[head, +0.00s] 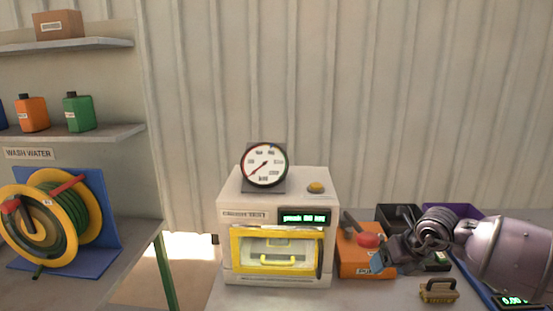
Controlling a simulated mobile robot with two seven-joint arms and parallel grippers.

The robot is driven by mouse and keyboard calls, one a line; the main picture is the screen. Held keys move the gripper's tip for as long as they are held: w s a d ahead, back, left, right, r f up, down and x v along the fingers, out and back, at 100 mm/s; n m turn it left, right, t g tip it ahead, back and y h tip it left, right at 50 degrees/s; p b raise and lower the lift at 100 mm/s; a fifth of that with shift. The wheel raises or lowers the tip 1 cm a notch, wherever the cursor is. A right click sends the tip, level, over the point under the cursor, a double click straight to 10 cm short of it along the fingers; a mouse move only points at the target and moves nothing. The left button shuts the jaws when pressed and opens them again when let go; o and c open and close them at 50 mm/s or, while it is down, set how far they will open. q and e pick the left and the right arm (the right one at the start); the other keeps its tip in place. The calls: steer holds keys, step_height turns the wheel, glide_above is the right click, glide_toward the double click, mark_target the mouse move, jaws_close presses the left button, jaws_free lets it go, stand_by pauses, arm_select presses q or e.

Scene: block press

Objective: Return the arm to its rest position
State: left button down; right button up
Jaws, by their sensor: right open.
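My right arm (507,258) comes in from the right edge. Its gripper (393,262) is open over the right part of the bench, by the orange bin, to the right of the press and apart from it. I see nothing held between its fingers. The press (228,264) is a white box with a yellow-framed window door, which looks closed, and a lit green display (304,218). A round gauge (264,165) and a yellow button (316,187) are on top. My left gripper is not in view.
An orange bin (352,265) holding a red-ended tool, a dark bin (385,212) and a purple bin (468,210) stand around my gripper. A brush (438,291) lies in front. A lit readout (514,301) is at bottom right. A hose reel (60,220) stands far left.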

steer(key=s+a+r+m+t+y, duration=0.2)
steer(key=s+a+y, duration=0.2)
steer(key=a+y, duration=0.3)
steer(key=s+a+r+m+t+y, duration=0.25)
steer(key=s+a+y, duration=0.2)
steer(key=a, duration=0.55)
steer(key=d+r+m+t+h, duration=0.2)
steer(key=d+m+t+h, duration=0.3)
steer(key=m+t, duration=0.7)
steer(key=s+d+f+m+g+h, duration=0.7)
steer(key=s+d+f+m+h, duration=0.25)
steer(key=d+m+h, duration=0.5)
steer(key=s+a+f+m+g+y, duration=0.1)
steer(key=s+f+m+g, duration=0.15)
steer(key=s, duration=0.35)
steer(key=s+f+m+g+y, duration=0.2)
steer(key=s+f+g, duration=0.2)
steer(key=s, duration=0.2)
steer(key=s+a+f+m+g+y, duration=0.1)
steer(key=s+f+m+g, duration=0.2)
steer(key=s, duration=0.4)
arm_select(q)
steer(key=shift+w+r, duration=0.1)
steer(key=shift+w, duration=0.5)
arm_select(e)
steer(key=w+f+n+t, duration=0.2)
steer(key=w+f+t, duration=0.5)
steer(key=f, duration=0.3)
steer(key=shift+w+d+f, duration=0.2)
steer(key=shift+w, duration=0.45)
